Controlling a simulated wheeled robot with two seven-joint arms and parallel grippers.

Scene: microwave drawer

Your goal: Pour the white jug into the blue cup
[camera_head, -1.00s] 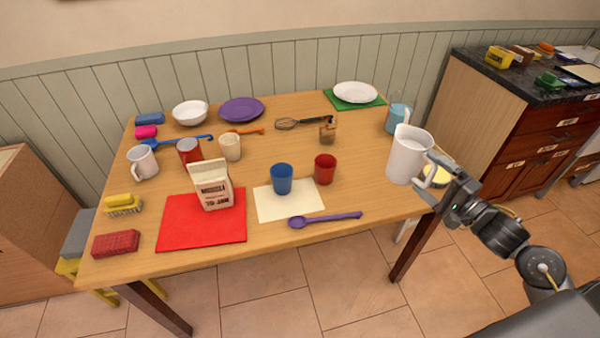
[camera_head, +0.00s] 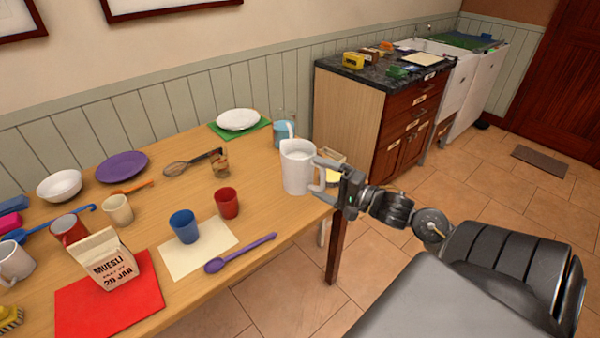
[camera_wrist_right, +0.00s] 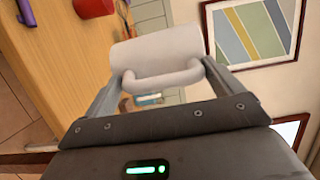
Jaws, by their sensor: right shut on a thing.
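The white jug (camera_head: 298,168) is upright at the right end of the table in the head view, its handle toward my right gripper. My right gripper (camera_head: 326,178) is shut on the jug's handle. In the right wrist view the jug (camera_wrist_right: 155,55) shows between the fingers, with the handle across them. I cannot tell whether the jug's base touches the table. The blue cup (camera_head: 185,227) stands upright on a cream mat (camera_head: 209,250), left of the jug and apart from it. My left gripper is not in view.
A red cup (camera_head: 227,203) stands between the blue cup and the jug. A purple spoon (camera_head: 240,254) lies in front. A glass jug of blue liquid (camera_head: 284,137) stands behind the white jug. A muesli box (camera_head: 109,262) stands on a red mat (camera_head: 75,312) at left.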

